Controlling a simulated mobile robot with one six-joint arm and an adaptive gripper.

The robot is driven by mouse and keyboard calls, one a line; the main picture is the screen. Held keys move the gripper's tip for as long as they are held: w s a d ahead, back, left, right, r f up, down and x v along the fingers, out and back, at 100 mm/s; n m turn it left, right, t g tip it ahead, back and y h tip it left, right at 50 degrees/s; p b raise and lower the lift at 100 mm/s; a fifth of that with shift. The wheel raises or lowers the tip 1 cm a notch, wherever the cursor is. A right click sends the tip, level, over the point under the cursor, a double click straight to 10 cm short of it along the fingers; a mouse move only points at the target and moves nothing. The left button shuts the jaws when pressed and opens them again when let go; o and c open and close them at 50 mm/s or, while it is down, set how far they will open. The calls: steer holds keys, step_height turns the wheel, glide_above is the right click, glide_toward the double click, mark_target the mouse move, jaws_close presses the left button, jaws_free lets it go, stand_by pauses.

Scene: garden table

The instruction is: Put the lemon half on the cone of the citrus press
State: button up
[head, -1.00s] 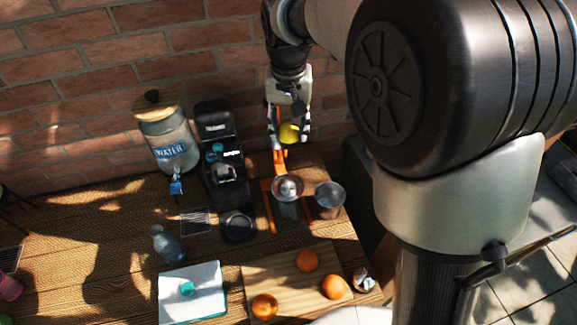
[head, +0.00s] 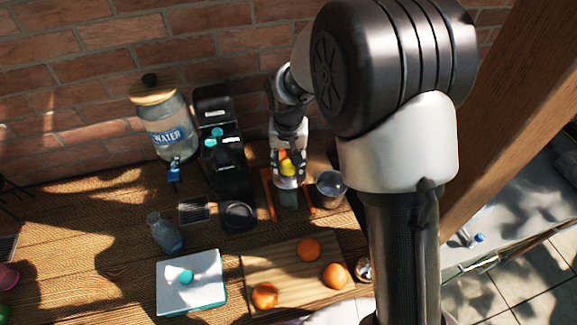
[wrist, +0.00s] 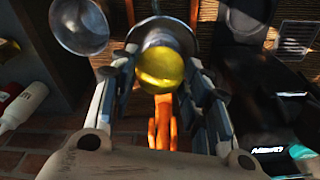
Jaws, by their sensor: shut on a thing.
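The yellow lemon half (head: 288,168) is between the fingers of my gripper (head: 287,160), which is shut on it. In the wrist view the lemon half (wrist: 166,67) sits between the two fingertips. The citrus press shows there as a grey metal bowl (wrist: 139,34) beyond the lemon and an orange part (wrist: 163,124) below it. In the head view my gripper is right over the press, hiding most of it. The cone is hidden behind the lemon half, and I cannot tell whether they touch.
A metal cup (head: 329,190) stands close to the right of the press. A black coffee machine (head: 228,165) and a water dispenser (head: 166,125) stand to the left. A wooden board (head: 290,262) with oranges lies in front. A brick wall (head: 80,75) is behind.

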step_height(320, 180, down, 2)
steer(key=shift+w+f, duration=0.1)
steer(key=shift+f, duration=0.1)
steer(key=shift+f, duration=0.15)
steer(key=o, duration=1)
steer(key=shift+o, duration=0.2)
